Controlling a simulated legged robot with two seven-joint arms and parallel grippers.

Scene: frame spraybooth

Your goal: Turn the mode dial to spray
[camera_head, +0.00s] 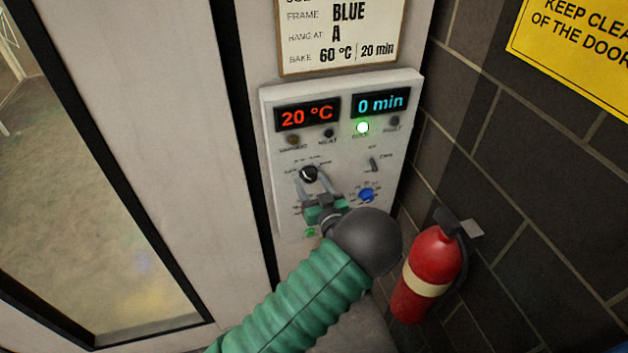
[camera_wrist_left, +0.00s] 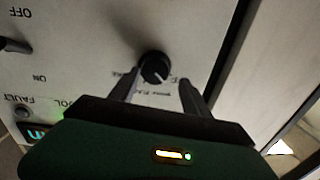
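The black mode dial (camera_head: 309,174) is on the white control panel (camera_head: 283,165), below the displays and lamps. In the left wrist view the dial (camera_wrist_left: 155,68) shows a pale pointer line running to its lower right edge. The small labels around it are partly hidden and too blurred to read surely. My left gripper (camera_head: 314,180) is open, its two fingers apart in front of the panel, one toward each side of the dial. In the left wrist view the fingertips (camera_wrist_left: 157,84) lie just below the dial, with gaps visible. My right gripper is not in view.
A blue knob (camera_head: 366,195) and a toggle switch (camera_head: 374,164) are right of the dial. A red fire extinguisher (camera_head: 428,270) hangs on the brick wall.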

